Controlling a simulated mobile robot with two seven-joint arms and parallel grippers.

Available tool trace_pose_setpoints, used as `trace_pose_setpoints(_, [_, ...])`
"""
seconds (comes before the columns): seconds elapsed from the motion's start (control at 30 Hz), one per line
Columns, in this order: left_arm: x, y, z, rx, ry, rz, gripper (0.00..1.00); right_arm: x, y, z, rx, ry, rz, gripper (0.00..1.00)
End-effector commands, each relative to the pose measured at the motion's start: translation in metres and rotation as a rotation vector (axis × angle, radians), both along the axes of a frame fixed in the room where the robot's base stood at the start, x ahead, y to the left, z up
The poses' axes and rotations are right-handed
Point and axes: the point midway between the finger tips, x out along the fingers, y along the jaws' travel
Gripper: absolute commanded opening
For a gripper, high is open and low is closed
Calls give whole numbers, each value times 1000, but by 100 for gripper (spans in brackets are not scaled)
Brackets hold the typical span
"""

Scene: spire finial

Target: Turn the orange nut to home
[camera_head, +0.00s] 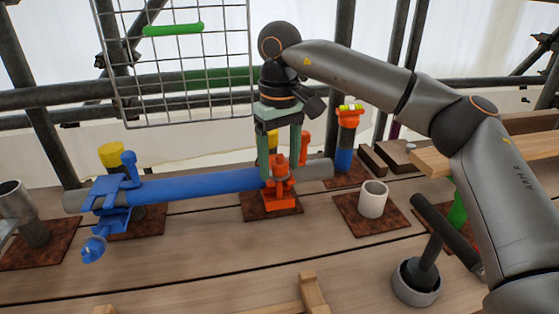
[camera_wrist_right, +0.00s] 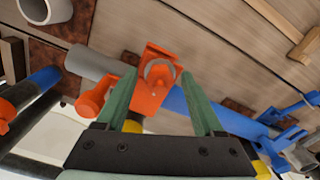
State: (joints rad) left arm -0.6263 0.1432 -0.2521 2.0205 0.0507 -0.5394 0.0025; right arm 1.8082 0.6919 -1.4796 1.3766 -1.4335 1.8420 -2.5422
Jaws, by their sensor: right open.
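An orange clamp (camera_head: 282,199) sits around a horizontal tube, above a rusty plate. Its upright top part, where the orange nut (camera_head: 279,166) seems to be, stands between the fingers of my right gripper (camera_head: 280,176). My right gripper points down with one green finger on each side, open. In the right wrist view the orange clamp (camera_wrist_right: 150,95) shows between and beyond the two fingertips (camera_wrist_right: 158,74), with a grey rounded part in its upper end. I cannot tell whether either finger touches the nut. My left gripper is not in view.
The tube has a blue sleeve (camera_head: 205,186) and a blue clamp (camera_head: 118,190) at left. An orange-topped post (camera_head: 347,135) stands behind right. A white cup (camera_head: 373,199) stands to the right of the clamp. A wire mesh panel (camera_head: 185,70) hangs behind.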

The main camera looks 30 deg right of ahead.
Motion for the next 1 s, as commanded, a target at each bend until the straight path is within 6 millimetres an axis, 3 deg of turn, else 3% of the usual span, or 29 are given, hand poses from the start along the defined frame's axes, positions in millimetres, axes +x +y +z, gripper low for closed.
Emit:
trace_pose_setpoints(0.07, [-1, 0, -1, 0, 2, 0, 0, 0, 0, 0, 0, 0, 0, 65])
trace_pose_setpoints(0.63, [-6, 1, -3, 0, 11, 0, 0, 0, 0, 1, 0, 0, 1, 1])
trace_pose_setpoints(1.0, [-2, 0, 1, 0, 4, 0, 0, 0, 0, 1, 0, 0, -14, 0])
